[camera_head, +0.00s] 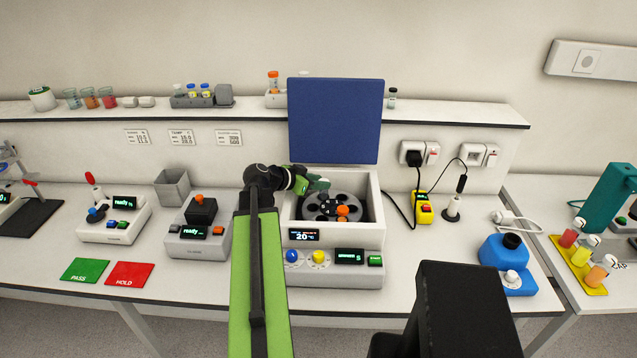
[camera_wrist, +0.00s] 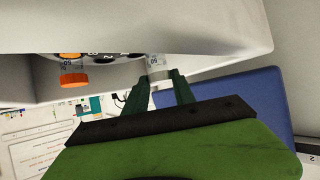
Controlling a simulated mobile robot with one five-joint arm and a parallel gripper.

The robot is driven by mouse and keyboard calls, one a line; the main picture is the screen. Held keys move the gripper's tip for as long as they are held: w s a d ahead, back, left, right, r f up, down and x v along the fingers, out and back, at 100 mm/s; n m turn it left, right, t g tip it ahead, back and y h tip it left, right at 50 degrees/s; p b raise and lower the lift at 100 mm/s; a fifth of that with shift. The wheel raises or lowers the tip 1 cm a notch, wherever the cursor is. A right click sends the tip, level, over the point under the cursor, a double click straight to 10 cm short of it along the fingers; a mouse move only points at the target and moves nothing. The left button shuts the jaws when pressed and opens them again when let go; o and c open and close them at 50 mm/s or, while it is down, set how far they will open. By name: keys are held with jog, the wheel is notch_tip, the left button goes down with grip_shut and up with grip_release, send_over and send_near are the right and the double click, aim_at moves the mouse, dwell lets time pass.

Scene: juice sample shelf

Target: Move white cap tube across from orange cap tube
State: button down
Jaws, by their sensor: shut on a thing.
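The orange cap tube (camera_head: 342,210) sits in the rotor (camera_head: 318,209) of the open centrifuge (camera_head: 312,272). In the wrist view, its orange cap (camera_wrist: 74,80) shows left of my fingers. My gripper (camera_head: 318,184) is over the back left of the centrifuge bowl. In the wrist view, my gripper (camera_wrist: 160,78) is shut on a pale tube, the white cap tube (camera_wrist: 157,66), between its two green fingers. The tube's lower end is hard to make out, so I cannot tell whether it is in a rotor slot.
The blue centrifuge lid (camera_head: 336,120) stands open behind the bowl. A device with a black block (camera_head: 201,210) stands to the left. A yellow box (camera_head: 424,207) with a cable stands to the right. Green and red mats lie at the front left.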

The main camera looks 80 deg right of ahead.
jog(key=shift+f+b, duration=0.7)
jog(key=shift+f, duration=0.15)
jog(key=c, duration=1)
grip_release()
jog(key=shift+o, duration=0.2)
